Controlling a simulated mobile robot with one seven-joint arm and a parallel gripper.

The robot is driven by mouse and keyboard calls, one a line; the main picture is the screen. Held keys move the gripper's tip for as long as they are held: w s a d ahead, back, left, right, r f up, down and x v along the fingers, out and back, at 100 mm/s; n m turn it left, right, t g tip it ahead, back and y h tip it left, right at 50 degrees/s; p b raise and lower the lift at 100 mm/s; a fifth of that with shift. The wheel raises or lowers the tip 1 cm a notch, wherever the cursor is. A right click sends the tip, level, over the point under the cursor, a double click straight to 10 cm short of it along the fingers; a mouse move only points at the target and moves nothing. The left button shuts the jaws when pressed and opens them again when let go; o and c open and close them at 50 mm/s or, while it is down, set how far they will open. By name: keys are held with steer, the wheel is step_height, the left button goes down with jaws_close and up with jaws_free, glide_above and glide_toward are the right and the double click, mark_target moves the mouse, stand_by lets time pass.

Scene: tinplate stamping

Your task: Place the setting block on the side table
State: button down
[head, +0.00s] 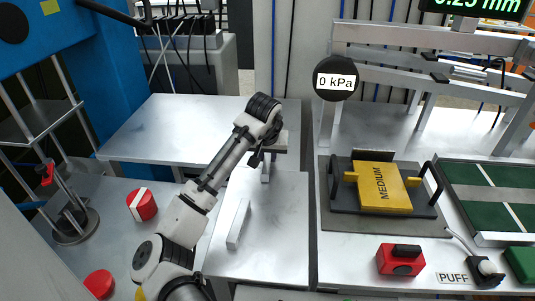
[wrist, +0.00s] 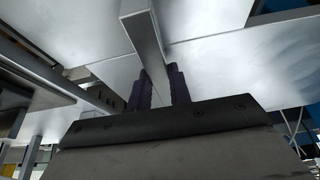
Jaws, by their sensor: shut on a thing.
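My gripper (head: 262,152) is at the end of my raised arm, near the middle of the head view. It is shut on a plain grey metal block (head: 266,172), which I take to be the setting block. In the wrist view the long block (wrist: 140,30) runs between the two dark fingers (wrist: 159,85). A similar grey bar (head: 238,224) lies on the near metal surface (head: 275,250). A broad pale table (head: 160,125), possibly the side table, is behind and left of my gripper. I cannot tell whether the held block touches the surface below.
At right, a yellow block marked MEDIUM (head: 380,185) sits in a dark handled plate (head: 420,203). A red block with a black top (head: 400,260) stands before it. A round 0 kPa gauge (head: 335,78) is above. The pale table's top looks mostly clear.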

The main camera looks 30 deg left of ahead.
steer(key=shift+f, duration=0.15)
steer(key=c, duration=1.3)
jaws_free()
steer(key=b+v, duration=0.2)
steer(key=v, duration=1)
steer(key=shift+s, duration=0.1)
